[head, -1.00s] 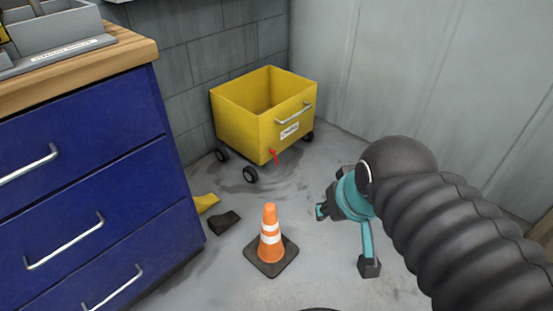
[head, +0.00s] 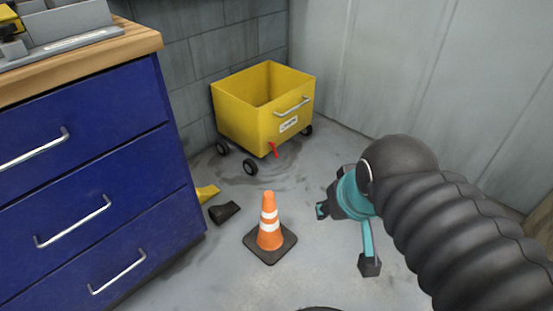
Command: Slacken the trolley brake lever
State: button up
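The yellow trolley (head: 240,128) stands on small black wheels in the corner by the walls. It has a silver handle and a white label on its front face. The red brake lever (head: 273,149) is low on that front face, near the bottom edge. My gripper (head: 343,238) is at the right of centre, in front of the trolley and well apart from the lever. Its two teal-and-black fingers are spread wide, with nothing between them. My dark ribbed arm covers the lower right of the view.
An orange and white cone (head: 269,228) on a black base stands on the floor in front of the trolley. A yellow wedge (head: 207,193) and a black wedge (head: 224,212) lie by the blue drawer cabinet (head: 95,175) at left. The floor between cone and trolley is clear.

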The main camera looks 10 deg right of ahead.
aim_at(271, 143)
jog(key=z, duration=0.35)
jog(key=i, duration=0.9)
jog(key=u, duration=0.45)
